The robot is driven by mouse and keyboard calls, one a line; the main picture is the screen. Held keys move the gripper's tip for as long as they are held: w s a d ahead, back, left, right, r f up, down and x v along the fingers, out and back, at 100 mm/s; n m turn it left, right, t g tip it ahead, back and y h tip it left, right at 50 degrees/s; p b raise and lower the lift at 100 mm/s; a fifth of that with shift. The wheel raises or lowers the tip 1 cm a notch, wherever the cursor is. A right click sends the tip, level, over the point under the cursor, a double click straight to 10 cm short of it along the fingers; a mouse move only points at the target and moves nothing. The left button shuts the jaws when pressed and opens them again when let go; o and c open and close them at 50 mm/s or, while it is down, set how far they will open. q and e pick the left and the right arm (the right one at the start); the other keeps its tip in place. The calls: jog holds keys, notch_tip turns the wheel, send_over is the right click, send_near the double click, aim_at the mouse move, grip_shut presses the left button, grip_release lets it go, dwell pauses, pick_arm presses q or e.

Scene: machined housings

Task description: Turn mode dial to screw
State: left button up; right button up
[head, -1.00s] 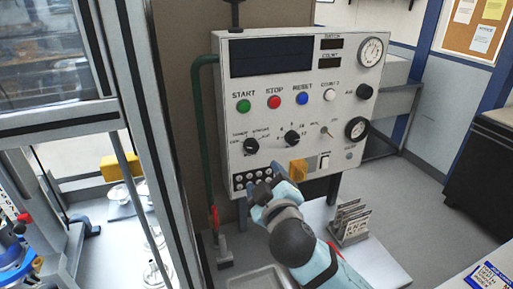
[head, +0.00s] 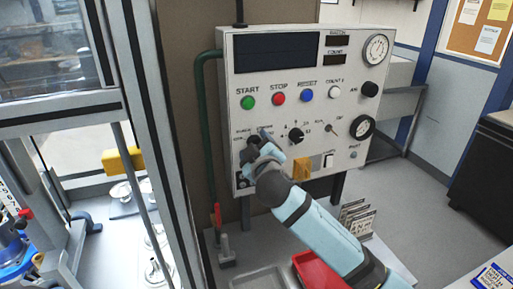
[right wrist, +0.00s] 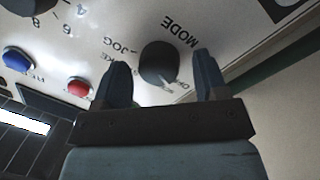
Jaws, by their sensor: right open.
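The mode dial (right wrist: 158,62) is a round black knob with a pale pointer, on the white panel (head: 230,100) at its lower left. In the right wrist view it sits between my two dark fingers, with a visible gap on the right side. The lettering MODE and JOG shows around it, upside down; the other labels are partly hidden. In the head view my right gripper (head: 257,145) is at the dial and covers most of it. The gripper is open around the knob. My left gripper is not in view.
A second black selector knob (head: 296,135) sits right of the gripper. Green (head: 249,102), red (head: 278,98) and blue (head: 306,95) buttons lie above. An orange part (head: 302,168) is on the panel's lower edge. A green pipe (head: 204,130) runs along the left side.

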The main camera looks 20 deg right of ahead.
jog(key=shift+c, duration=0.2)
jog(key=c, duration=0.9)
jog(key=shift+m, duration=0.3)
jog(key=shift+r+m+g+y, duration=0.1)
jog(key=shift+m+g+y, duration=0.15)
jog(key=shift+m, duration=1.7)
jog(key=shift+r+m+g+y, duration=0.15)
jog(key=shift+m+g, duration=0.1)
jog(key=shift+m, duration=1.7)
jog(key=shift+d+f, duration=0.1)
